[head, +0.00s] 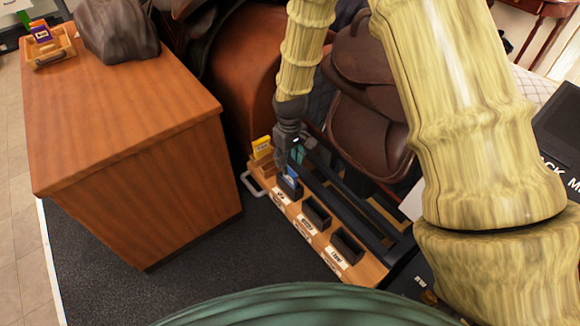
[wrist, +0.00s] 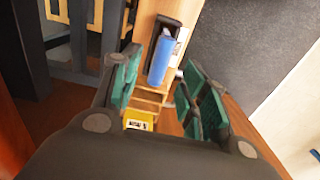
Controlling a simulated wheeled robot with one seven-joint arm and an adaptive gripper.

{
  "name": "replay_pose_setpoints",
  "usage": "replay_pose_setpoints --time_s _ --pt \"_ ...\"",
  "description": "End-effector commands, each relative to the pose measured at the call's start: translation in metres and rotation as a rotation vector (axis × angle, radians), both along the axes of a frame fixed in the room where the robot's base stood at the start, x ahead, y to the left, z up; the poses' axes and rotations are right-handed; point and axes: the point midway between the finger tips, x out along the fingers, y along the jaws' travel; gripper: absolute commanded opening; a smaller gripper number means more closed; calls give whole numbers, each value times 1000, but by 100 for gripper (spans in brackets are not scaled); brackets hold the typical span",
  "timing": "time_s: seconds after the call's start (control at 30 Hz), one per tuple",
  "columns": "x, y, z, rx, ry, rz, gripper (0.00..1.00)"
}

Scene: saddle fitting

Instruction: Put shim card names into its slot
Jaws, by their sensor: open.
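A blue shim card (head: 291,173) stands in the first black slot (head: 288,188) of a wooden rack, at the end nearest the yellow card. My gripper (head: 295,155) is just above it, pointing down. In the wrist view the blue card (wrist: 160,60) rises from the black slot (wrist: 169,30). My green-padded fingers (wrist: 160,90) are spread apart, with the card's near end between or just beyond them and a gap on each side. I cannot read the blue card's lettering or the slot labels well enough to match the name.
A yellow card (head: 262,147) stands in a wooden holder at the rack's end. Two more black slots (head: 316,212) (head: 346,245) look empty. Dark rails (head: 350,195) run alongside. A wooden cabinet (head: 130,120) stands left, bearing a small tray (head: 62,50) with a purple card (head: 41,33).

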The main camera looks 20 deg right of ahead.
Motion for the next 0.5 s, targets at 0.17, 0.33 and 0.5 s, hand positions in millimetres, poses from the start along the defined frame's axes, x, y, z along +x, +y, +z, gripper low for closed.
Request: replay_pose_setpoints --time_s 0.17,0.33,0.5 --pt "0 0 30 0 -2 0 44" --pt "0 0 53 0 -1 0 44" --pt "0 -1 68 0 0 0 44"
